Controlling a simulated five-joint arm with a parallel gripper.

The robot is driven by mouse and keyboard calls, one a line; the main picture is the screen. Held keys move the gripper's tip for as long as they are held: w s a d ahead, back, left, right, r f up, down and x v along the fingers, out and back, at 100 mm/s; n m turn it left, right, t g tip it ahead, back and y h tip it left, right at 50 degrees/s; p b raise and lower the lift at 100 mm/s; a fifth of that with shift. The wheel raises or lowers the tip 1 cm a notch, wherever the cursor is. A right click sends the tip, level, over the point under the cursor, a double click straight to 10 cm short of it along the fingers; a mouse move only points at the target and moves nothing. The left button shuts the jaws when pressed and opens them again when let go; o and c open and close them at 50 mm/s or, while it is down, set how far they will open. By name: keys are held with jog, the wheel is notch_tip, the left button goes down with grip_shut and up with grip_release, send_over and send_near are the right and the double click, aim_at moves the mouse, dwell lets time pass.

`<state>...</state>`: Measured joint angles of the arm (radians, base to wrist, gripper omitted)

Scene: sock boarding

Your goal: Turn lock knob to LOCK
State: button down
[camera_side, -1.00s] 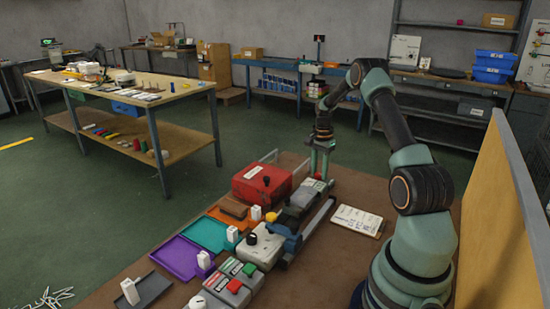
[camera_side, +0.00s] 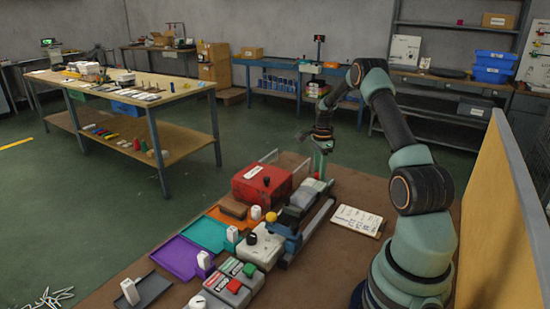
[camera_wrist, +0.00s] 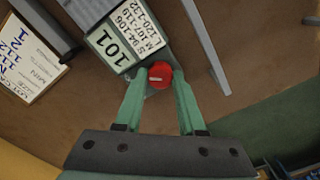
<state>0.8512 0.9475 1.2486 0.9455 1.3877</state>
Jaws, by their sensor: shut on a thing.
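The red round knob (camera_wrist: 160,78) sits between my two green fingers in the wrist view, with a short pale mark on its face. My gripper (camera_wrist: 158,70) is shut on it; it also shows in the side view (camera_side: 320,171), pointing down at the far end of the bench device. A label plate (camera_wrist: 118,46) reading 101 and other numbers lies beside the knob. No LOCK lettering is readable. In the side view the knob cannot be made out behind my fingers.
A red box (camera_side: 262,186) stands left of the device. A pale rail (camera_wrist: 207,47) runs close to the right finger in the wrist view. A printed sheet (camera_side: 357,220) lies flat on the brown bench to the right. Coloured trays (camera_side: 178,258) are at the front left.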

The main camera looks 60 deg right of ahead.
jog(key=shift+r, duration=0.15)
jog(key=c, duration=0.8)
grip_release()
jog(key=shift+o, duration=0.2)
notch_tip(320, 180, up, 12)
